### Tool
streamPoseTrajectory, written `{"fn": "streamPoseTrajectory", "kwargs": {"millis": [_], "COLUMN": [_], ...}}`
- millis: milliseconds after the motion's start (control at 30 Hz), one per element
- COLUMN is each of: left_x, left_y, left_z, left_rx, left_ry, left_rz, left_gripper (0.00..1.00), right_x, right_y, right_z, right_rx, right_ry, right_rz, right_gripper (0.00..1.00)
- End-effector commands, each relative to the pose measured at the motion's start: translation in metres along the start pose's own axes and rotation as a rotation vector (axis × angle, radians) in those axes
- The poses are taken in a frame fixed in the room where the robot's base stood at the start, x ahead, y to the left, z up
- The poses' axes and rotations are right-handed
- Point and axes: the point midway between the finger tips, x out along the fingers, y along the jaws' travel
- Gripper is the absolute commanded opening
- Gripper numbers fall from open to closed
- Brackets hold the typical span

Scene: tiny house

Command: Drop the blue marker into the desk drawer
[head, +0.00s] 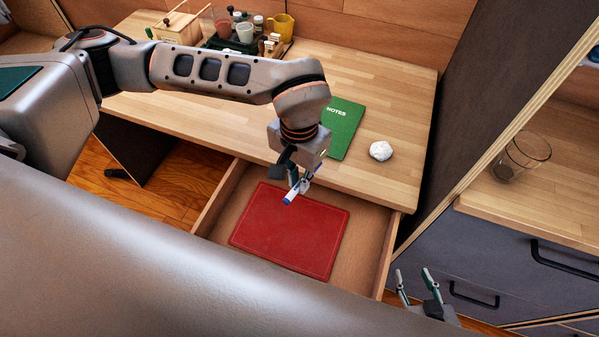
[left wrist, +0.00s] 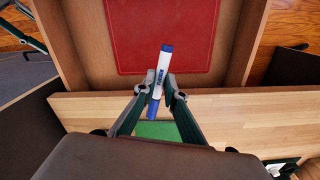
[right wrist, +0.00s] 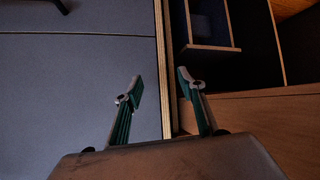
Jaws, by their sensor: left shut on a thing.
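The blue marker (head: 290,198) has a white body and a blue cap. My left gripper (head: 299,187) is shut on it and holds it above the open desk drawer (head: 211,200). In the left wrist view the marker (left wrist: 160,80) stands lengthwise between the fingertips (left wrist: 160,90). The drawer (left wrist: 243,45) is beyond the fingertips there. A red mat (head: 290,232) lies flat in the drawer. My right gripper (head: 418,290) is open and empty, right of the drawer. The right wrist view shows its fingers (right wrist: 160,90) apart.
The desk top (head: 395,115) holds a green notebook (head: 343,127), a crumpled white ball (head: 380,151) and a tray of cups and jars at the back. A grey drawer cabinet (head: 500,262) stands at the right, with a glass (head: 522,157) on its top.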

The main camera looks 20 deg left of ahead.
Motion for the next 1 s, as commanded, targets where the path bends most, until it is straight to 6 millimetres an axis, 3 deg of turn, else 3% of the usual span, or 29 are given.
{"fn": "streamPoseTrajectory", "kwargs": {"millis": [133, 567, 600, 633, 1000], "left_x": [0.015, 0.018, 0.018, 0.018, 0.017], "left_y": [0.0, 0.0, 0.0, 0.0, 0.0], "left_z": [0.0, 0.0, 0.0, 0.0, -0.001], "left_rx": [0.001, 0.0, 0.0, 0.0, 0.0], "left_ry": [-0.002, 0.001, 0.001, 0.001, 0.001], "left_rz": [0.002, 0.0, 0.0, 0.0, 0.0], "left_gripper": [0.0, 0.0, 0.21, 0.29, 0.3], "right_x": [0.005, 0.006, 0.006, 0.006, 0.006], "right_y": [-0.002, 0.004, 0.004, 0.004, 0.005], "right_z": [0.011, 0.0, 0.0, 0.001, 0.004], "right_rx": [-0.003, -0.009, -0.01, -0.01, -0.015], "right_ry": [-0.01, 0.01, 0.01, 0.009, 0.005], "right_rz": [-0.001, 0.007, 0.007, 0.007, 0.008], "right_gripper": [0.4, 0.4, 0.4, 0.4, 0.4]}}
